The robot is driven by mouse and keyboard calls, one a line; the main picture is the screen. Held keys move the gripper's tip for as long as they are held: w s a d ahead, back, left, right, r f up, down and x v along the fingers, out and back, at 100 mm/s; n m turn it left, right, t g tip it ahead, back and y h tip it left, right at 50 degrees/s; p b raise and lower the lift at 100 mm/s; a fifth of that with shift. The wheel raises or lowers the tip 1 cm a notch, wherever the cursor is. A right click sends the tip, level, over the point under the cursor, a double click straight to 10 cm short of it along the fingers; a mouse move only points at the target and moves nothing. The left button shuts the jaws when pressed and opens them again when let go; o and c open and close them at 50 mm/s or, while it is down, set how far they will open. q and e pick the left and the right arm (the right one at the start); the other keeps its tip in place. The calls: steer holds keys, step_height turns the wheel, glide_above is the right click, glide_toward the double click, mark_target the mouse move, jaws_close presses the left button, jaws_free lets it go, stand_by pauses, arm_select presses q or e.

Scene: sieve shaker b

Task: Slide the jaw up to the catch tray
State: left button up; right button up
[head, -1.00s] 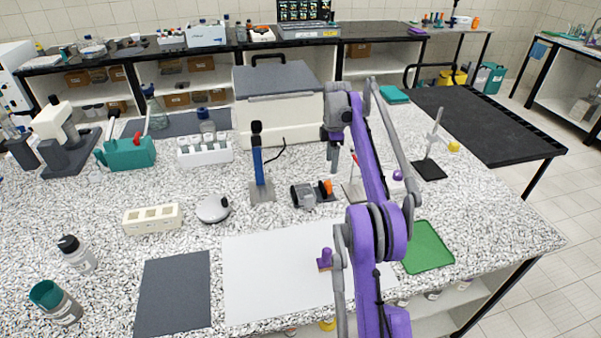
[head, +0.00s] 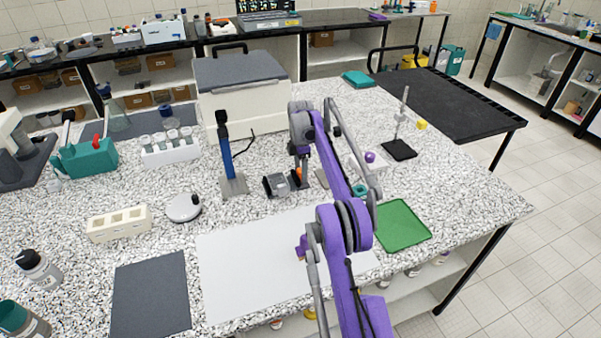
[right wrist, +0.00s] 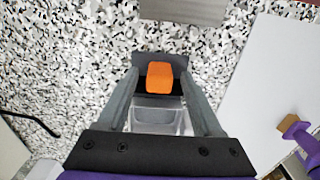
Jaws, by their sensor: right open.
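A small dark device (head: 276,186) with a grey face lies on the bench right of the blue stand. An orange block (right wrist: 159,77), the likely jaw grip, sits before a dark upright plate (right wrist: 160,60) at its right end. My right gripper (right wrist: 160,88) is open, with its fingers reaching along both sides of the orange block; I see no grasp. In the head view it hangs over the device's right end and partly hides it. A clear-looking piece (right wrist: 157,119) shows between the fingers. I cannot tell which part is the catch tray. My left gripper is out of view.
The blue stand (head: 226,155) rises left of the device. A large white box (head: 245,100) is behind. A white sheet (head: 235,270) with a purple-handled item (head: 302,246) lies in front. A green mat (head: 402,226) and a black-based stand (head: 399,149) are at right.

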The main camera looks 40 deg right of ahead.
jaws_close()
stand_by(0.4)
stand_by(1.1)
